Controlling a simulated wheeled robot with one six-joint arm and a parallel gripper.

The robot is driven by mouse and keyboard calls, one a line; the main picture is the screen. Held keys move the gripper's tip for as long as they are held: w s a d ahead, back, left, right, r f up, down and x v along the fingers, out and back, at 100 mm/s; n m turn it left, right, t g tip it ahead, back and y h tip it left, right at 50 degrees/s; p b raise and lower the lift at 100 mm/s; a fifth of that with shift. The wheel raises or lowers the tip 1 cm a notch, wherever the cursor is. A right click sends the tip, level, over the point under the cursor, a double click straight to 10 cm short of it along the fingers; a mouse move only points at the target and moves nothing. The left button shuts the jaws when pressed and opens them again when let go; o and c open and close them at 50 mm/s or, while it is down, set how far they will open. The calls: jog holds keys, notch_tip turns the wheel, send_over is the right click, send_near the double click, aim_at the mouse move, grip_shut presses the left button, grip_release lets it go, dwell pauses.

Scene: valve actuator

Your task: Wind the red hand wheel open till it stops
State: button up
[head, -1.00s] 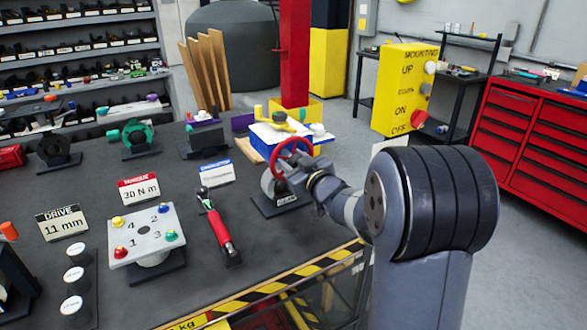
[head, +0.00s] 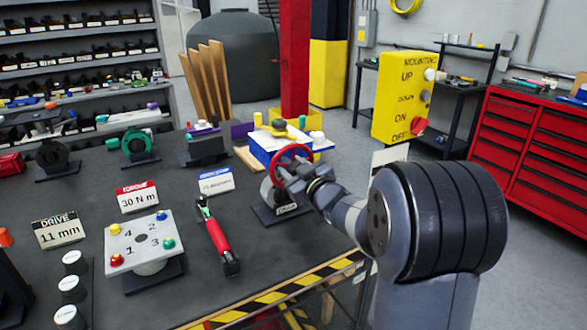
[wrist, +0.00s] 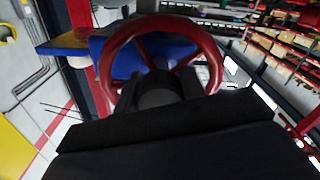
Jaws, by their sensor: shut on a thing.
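The red hand wheel (head: 293,149) stands on a grey valve actuator body (head: 270,192) with a dark base, near the right end of the dark bench. In the wrist view the wheel (wrist: 112,50) fills the upper middle, with its spokes and dark hub in sight. My gripper (head: 287,174) is at the lower part of the wheel and shut on it. In the wrist view the dark gripper (wrist: 160,92) covers the bottom of the wheel, so the exact contact is hidden.
A blue and white box (head: 275,148) stands close behind the wheel. A red-handled wrench (head: 218,240) and a plate with coloured knobs (head: 140,240) lie to the left. The yellow control box (head: 403,97) stands at right. A striped edge (head: 270,298) bounds the bench front.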

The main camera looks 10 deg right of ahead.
dwell(0.3)
jog(key=o, duration=1)
jog(key=b+v, duration=0.1)
jog(key=v, duration=0.9)
jog(key=shift+s+d+r, duration=0.1)
jog(key=shift+s, duration=0.3)
